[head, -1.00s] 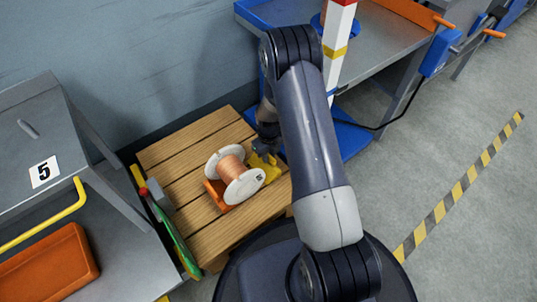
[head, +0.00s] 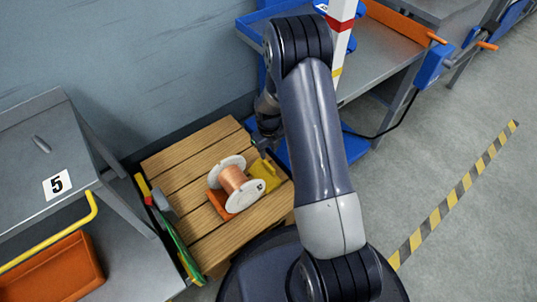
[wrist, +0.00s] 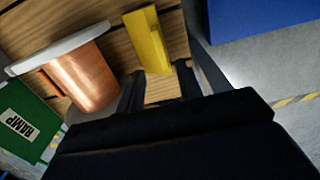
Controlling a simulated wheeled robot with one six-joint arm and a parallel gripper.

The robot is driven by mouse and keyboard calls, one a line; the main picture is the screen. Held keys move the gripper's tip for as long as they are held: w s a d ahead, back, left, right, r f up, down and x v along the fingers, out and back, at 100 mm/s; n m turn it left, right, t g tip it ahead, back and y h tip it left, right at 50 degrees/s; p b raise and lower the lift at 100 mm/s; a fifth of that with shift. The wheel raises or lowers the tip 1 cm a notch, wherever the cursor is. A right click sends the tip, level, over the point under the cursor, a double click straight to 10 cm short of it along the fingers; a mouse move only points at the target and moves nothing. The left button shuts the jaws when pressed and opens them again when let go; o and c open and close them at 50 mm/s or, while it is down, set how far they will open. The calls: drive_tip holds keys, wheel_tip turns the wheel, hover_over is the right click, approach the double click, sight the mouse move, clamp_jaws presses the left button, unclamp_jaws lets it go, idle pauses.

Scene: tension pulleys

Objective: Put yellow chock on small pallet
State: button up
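The yellow chock (head: 266,172) rests on the wooden slats of the small pallet (head: 190,150), close against the right side of the copper spool (head: 232,178). In the wrist view the chock (wrist: 148,42) lies just beyond my fingertips. My gripper (head: 268,122) is above the pallet's right back edge, clear of the chock. In the wrist view its two dark fingers (wrist: 160,72) are apart with bare wood between them.
An orange chock (head: 219,202) sits on the spool's left side. A green ramp (head: 172,232) stands along the pallet's left edge beside a grey cart marked 5 (head: 57,184).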

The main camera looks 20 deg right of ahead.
wheel_tip(320, 180, up, 3)
drive_tip(key=shift+f+p, duration=0.1)
drive_tip(key=shift+p, duration=0.2)
